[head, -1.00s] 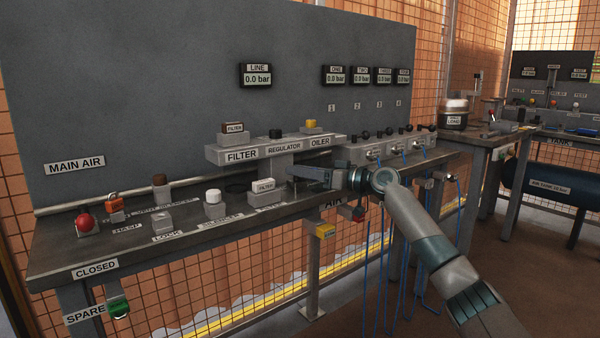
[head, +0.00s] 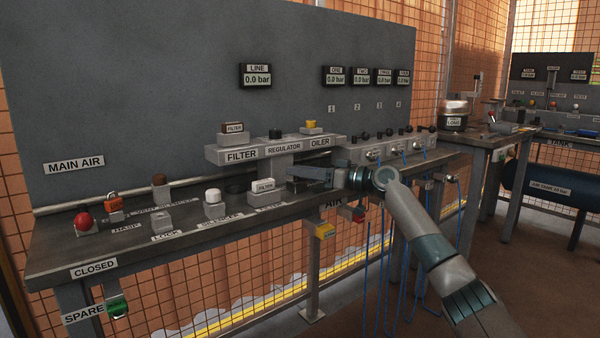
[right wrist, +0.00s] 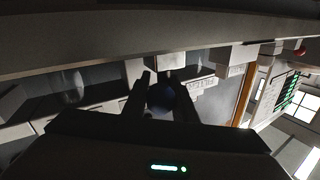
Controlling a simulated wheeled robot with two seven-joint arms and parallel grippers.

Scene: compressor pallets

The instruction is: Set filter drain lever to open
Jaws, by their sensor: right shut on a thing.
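The filter unit (head: 241,154) is the left block of a grey row marked FILTER, REGULATOR and OILER above the bench. My right gripper (head: 292,178) points left, just right of that block and under the row. In the right wrist view its two fingers (right wrist: 164,88) are shut on a dark round knob (right wrist: 161,98), apparently that of the filter drain lever. The lever's body and its angle are hidden in the head view. My left gripper is out of view.
The regulator block (head: 284,147) sits close above the gripper. A grey panel with gauges (head: 255,75) stands behind.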

